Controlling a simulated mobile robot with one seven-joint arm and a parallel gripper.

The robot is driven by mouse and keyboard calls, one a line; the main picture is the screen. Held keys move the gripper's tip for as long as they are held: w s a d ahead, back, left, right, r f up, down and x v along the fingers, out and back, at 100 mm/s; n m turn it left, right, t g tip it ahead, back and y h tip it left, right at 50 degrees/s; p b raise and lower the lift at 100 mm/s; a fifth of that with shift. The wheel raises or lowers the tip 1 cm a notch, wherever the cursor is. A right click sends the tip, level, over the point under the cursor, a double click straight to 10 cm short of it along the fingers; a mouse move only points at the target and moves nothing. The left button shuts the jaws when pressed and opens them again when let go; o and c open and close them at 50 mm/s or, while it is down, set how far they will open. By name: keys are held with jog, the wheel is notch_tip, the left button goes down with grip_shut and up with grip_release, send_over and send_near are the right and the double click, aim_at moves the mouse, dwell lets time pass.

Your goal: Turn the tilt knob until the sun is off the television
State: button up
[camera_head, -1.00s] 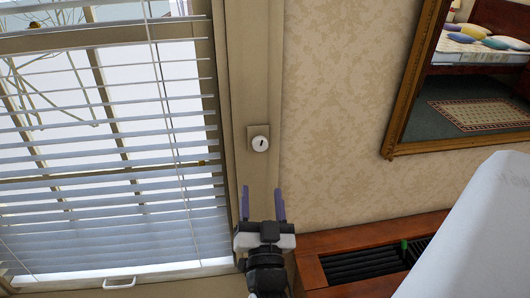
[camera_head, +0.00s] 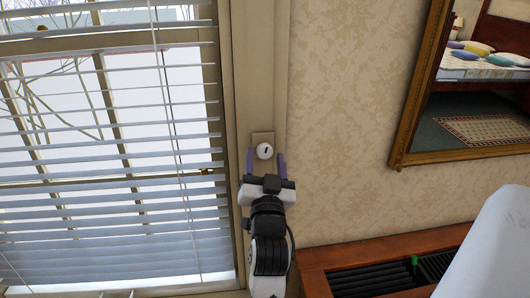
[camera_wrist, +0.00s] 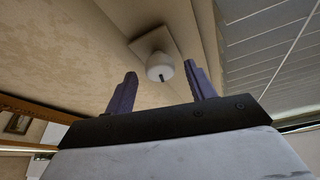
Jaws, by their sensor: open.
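The tilt knob (camera_head: 264,151) is a round white knob with a dark mark, on a small beige plate on the window frame. It also shows in the wrist view (camera_wrist: 160,68), beyond and between my fingertips. My gripper (camera_head: 265,160) is open, its two purple fingers pointing up just below the knob, one toward each side. I cannot tell whether the fingers touch it. The window blind (camera_head: 110,165) has tilted white slats with gaps between them, and bright daylight shows through. The television is not recognisable in these views.
A gilt-framed mirror (camera_head: 402,138) hangs on the patterned wall (camera_head: 340,120) to the right, reflecting a bed and rug. Below it is a wooden cabinet or mantel top (camera_head: 320,256) with dark slatted openings. A large white surface (camera_head: 490,250) blocks the lower right.

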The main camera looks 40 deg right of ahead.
jog(key=shift+x, duration=0.8)
jog(key=shift+c, duration=0.4)
jog(key=c, duration=0.9)
jog(key=shift+o, duration=0.2)
jog(key=shift+w+a+m+p, duration=0.1)
jog(key=shift+m+p, duration=0.6)
jog(key=shift+m+g+h, duration=0.3)
jog(key=shift+m+g, duration=0.2)
jog(key=shift+m, duration=0.2)
jog(key=o, duration=0.9)
jog(key=shift+o, duration=0.2)
jog(key=shift+f, duration=0.15)
